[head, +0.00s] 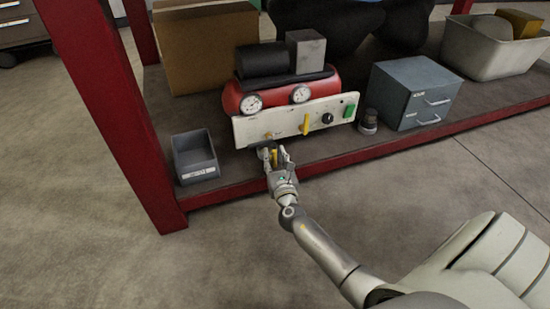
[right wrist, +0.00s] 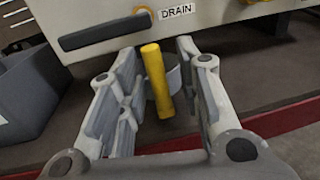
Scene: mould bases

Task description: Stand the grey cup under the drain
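The grey cup (right wrist: 174,78) shows partly in the right wrist view, on the shelf below the panel's DRAIN label (right wrist: 178,10). An upright yellow bar (right wrist: 157,82), seemingly its handle, stands in front and hides part of it. My right gripper (head: 276,152) is at the shelf's front edge under the panel's left part. In the right wrist view its fingers (right wrist: 162,85) stand apart on both sides of the yellow bar, with a visible gap at the right. The drain outlet itself is not clear. My left gripper is out of view.
The red compressor (head: 325,90) has a pale panel (head: 285,124) with a yellow lever (head: 306,124). A grey bin (head: 195,158) stands left, a dark jar (head: 368,122) and drawer cabinet (head: 412,95) right. A red rail (head: 350,160) edges the shelf.

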